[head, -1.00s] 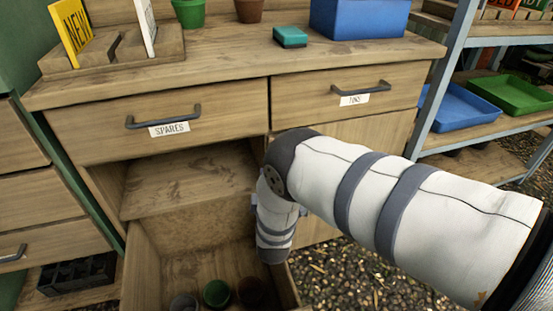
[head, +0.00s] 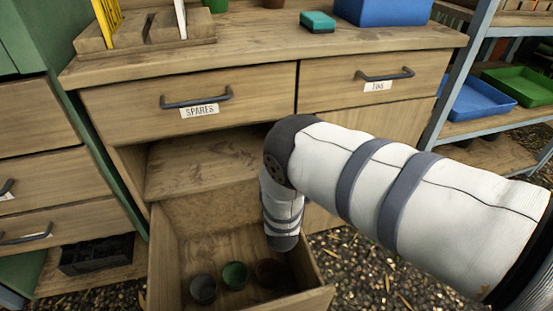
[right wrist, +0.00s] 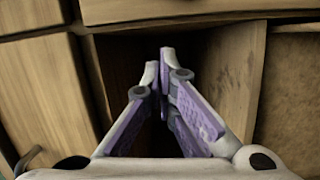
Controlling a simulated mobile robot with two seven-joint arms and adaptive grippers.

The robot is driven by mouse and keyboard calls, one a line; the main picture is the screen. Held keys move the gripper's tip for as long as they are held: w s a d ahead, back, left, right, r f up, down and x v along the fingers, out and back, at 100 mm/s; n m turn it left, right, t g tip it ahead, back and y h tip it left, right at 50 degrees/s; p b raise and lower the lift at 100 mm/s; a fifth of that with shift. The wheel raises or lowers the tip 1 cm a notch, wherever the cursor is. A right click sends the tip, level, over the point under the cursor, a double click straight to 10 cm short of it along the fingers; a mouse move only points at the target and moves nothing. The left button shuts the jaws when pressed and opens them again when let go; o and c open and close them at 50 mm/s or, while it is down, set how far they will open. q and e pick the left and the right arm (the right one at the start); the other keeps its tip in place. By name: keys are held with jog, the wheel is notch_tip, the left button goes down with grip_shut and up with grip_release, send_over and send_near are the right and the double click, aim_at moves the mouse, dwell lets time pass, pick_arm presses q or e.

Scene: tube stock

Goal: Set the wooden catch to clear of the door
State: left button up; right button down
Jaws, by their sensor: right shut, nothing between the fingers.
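The wooden door (head: 385,125) is the plain panel under the right-hand drawer, partly covered by my right arm. I cannot make out the wooden catch in either view; it may be hidden behind my arm. My right gripper (right wrist: 166,60) is shut and empty in the right wrist view. Its fingertips point into the dark opening below a drawer front, with wooden panels to the right of them. In the head view my right arm hides the gripper. My left gripper is out of view.
A pulled-out lower drawer (head: 310,302) holds several pots, including a green pot (head: 236,275). Above are the SPARES drawer (head: 240,85) and the TINS drawer (head: 330,90), both shut. A teal block (head: 317,22) and a blue bin (head: 385,10) stand on the top.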

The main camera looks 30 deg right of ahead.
jog(key=v, duration=0.8)
jog(key=shift+s+p, duration=0.45)
jog(key=shift+r, duration=0.1)
